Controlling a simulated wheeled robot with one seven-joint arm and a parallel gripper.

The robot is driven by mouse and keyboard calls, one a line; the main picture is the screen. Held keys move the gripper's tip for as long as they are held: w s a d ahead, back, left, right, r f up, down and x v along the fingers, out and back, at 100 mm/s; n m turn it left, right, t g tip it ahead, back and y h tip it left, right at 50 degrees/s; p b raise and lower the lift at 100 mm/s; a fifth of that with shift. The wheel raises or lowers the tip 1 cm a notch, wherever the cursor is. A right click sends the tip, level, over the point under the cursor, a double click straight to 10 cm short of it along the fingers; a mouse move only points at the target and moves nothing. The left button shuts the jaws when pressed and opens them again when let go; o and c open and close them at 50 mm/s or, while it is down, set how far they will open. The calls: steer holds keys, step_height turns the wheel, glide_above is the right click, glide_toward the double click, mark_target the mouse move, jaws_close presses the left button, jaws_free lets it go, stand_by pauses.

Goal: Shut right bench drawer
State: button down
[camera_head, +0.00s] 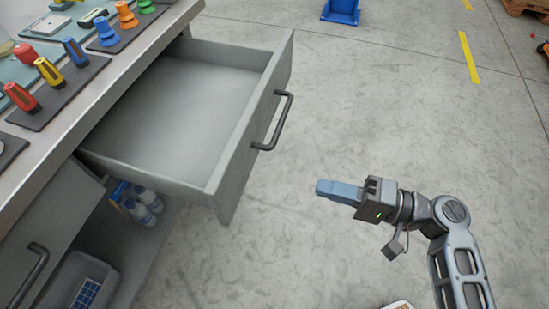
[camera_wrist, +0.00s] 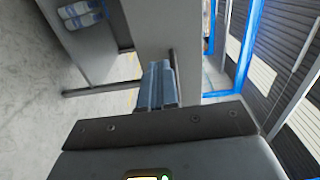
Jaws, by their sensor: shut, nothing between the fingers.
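The bench drawer (camera_head: 172,107) is pulled far out from under the bench top in the head view, and it is empty inside. Its front panel (camera_head: 250,120) faces right and carries a dark bar handle (camera_head: 277,122). My gripper (camera_head: 320,189) is to the right of the drawer front, apart from it, with its fingers together and pointing left. In the wrist view my gripper (camera_wrist: 158,68) shows as two blue-grey fingers side by side with nothing between them. A grey panel lies ahead of the fingers there; I cannot tell which part of the bench it is.
Below the drawer, white bottles (camera_head: 137,205) and a grey bin (camera_head: 72,283) sit in the open bench. Another handle (camera_head: 30,272) shows at lower left.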

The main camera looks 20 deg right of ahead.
mark_target(140, 147)
steer(key=x, duration=1.4)
steer(key=shift+r, duration=0.3)
steer(key=b+x, duration=0.8)
steer(key=x, duration=2)
steer(key=shift+w+a+r, duration=0.2)
steer(key=shift+w+a, duration=0.05)
steer(key=shift+w, duration=0.05)
steer(key=shift+w+a, duration=0.25)
steer(key=shift+a+r+b, duration=0.15)
steer(key=shift+r+b, duration=0.1)
steer(key=shift+b, duration=0.05)
